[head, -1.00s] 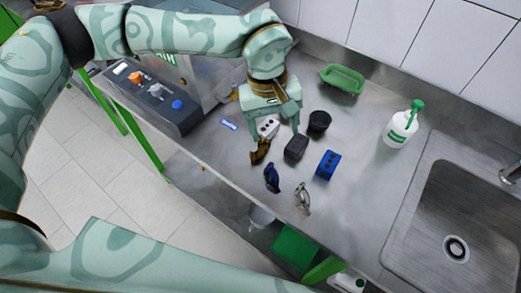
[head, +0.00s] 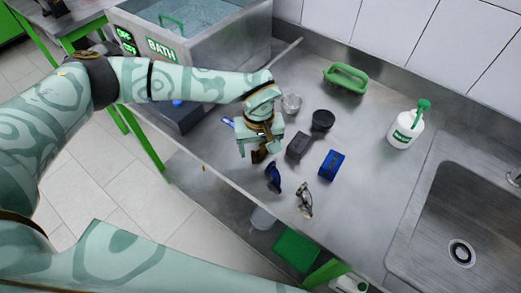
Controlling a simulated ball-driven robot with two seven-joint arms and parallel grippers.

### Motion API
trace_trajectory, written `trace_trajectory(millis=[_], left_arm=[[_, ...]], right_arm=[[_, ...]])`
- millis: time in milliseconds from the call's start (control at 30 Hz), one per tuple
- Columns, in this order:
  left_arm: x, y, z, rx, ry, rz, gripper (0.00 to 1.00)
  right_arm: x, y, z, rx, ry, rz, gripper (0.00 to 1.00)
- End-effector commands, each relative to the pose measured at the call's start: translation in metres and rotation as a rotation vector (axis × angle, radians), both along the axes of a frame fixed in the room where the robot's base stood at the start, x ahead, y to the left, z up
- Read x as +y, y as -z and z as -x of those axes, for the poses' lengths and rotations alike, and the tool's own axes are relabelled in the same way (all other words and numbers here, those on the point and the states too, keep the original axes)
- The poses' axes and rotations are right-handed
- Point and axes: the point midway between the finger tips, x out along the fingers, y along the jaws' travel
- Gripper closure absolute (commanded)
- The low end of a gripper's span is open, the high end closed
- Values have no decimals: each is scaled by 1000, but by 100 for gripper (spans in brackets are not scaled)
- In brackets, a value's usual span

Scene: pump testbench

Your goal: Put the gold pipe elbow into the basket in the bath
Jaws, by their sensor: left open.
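The gold pipe elbow (head: 257,157) lies on the steel worktop near its front edge, partly hidden by my left gripper. My left gripper (head: 259,150) is open and points down right over the elbow, its fingers on either side of it in the picture. I cannot tell whether they touch it. The bath (head: 203,52) is a steel tank with a BATH label, behind and left of the gripper, filled with clear liquid. A green handle (head: 172,20) shows in it, likely the basket's; the basket itself is hard to make out. My right gripper is not in view.
Close to the gripper are a dark blue part (head: 273,177), a black block (head: 299,146), a blue block (head: 331,164), a black cup (head: 322,121), a clear glass (head: 291,104) and a silver part (head: 305,199). A green tray (head: 345,79), bottle (head: 406,127) and sink (head: 459,220) stand farther right.

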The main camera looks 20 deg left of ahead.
Motion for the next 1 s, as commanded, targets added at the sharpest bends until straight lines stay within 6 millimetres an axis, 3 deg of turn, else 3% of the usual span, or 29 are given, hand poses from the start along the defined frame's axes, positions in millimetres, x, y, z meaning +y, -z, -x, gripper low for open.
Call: trace_trajectory(millis=[100,333,367,533,1000], left_arm=[[-1,14,0,1,1,0,33],[-1,14,0,0,2,1,33],[-1,14,0,0,2,1,38],[-1,14,0,0,2,1,86],[-1,8,-1,-4,1,1,90]], right_arm=[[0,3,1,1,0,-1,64],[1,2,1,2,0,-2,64],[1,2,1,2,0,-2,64],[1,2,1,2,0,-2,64],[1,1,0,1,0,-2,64]])
